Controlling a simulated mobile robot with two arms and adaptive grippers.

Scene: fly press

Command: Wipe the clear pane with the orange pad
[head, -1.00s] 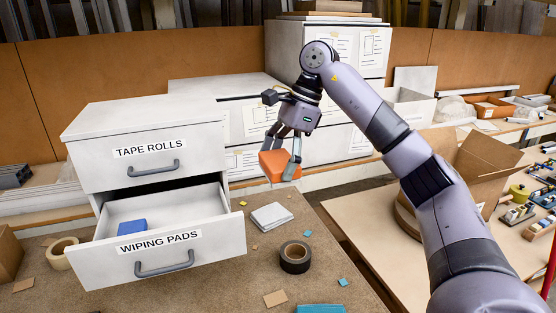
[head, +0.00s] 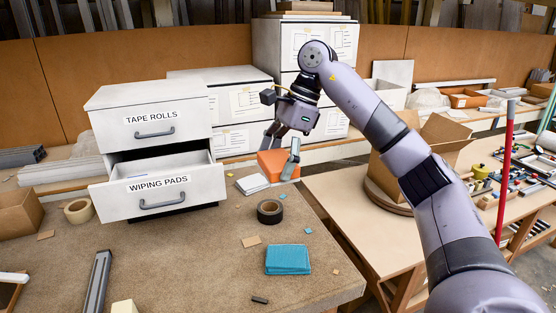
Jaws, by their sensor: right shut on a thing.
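The orange pad (head: 273,164) is held in my right gripper (head: 283,157), which is shut on it above the back of the brown bench. One grey finger shows on the pad's right side; the other is partly hidden. The arm comes in from the right. I cannot make out the clear pane in the head view. My left gripper is not in view.
An open drawer (head: 170,205) labelled WIPING PADS juts out left of the pad. The bench's right edge is near.

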